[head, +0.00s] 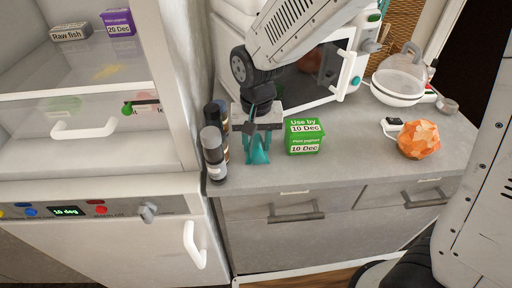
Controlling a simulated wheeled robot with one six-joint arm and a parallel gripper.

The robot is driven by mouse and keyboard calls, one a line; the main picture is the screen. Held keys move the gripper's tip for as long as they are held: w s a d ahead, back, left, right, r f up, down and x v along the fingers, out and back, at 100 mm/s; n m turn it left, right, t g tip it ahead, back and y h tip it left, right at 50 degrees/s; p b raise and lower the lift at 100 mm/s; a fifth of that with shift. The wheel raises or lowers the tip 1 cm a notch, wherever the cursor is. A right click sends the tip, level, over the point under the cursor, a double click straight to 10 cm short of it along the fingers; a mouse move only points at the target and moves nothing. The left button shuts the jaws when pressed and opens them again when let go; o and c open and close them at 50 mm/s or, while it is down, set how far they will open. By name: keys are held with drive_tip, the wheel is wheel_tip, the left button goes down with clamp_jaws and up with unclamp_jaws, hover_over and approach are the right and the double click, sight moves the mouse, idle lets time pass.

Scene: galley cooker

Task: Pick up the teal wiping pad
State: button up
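A teal shape (257,152), which looks like the wiping pad, shows at the front of the grey counter, directly below my gripper (257,133). My gripper points down at it from above, between the dark bottles and the green yoghurt box. The teal shape and the fingertips overlap in the head view. I cannot tell whether the fingers are closed on it or only around it. The upper part of the teal shape is hidden by the gripper.
Several dark bottles (213,155) stand close on the left. A green box (304,137) is close on the right. A white microwave (335,75) is behind. An orange lump (418,140) and a domed white appliance (399,80) are farther right. The counter (350,168) between is clear.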

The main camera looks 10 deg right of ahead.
sight(257, 140)
drive_tip(key=c, duration=0.6)
drive_tip(key=shift+c, duration=0.2)
drive_tip(key=shift+r, duration=0.85)
wheel_tip(257, 140, up, 2)
drive_tip(key=shift+r, duration=0.1)
drive_tip(key=s+d, duration=0.3)
drive_tip(key=s, duration=0.4)
drive_tip(key=s+d+r, duration=0.1)
drive_tip(key=s+d, duration=0.3)
drive_tip(key=s, duration=0.3)
drive_tip(key=shift+s, duration=0.2)
drive_tip(key=shift+o, duration=0.5)
drive_tip(key=shift+r, duration=0.1)
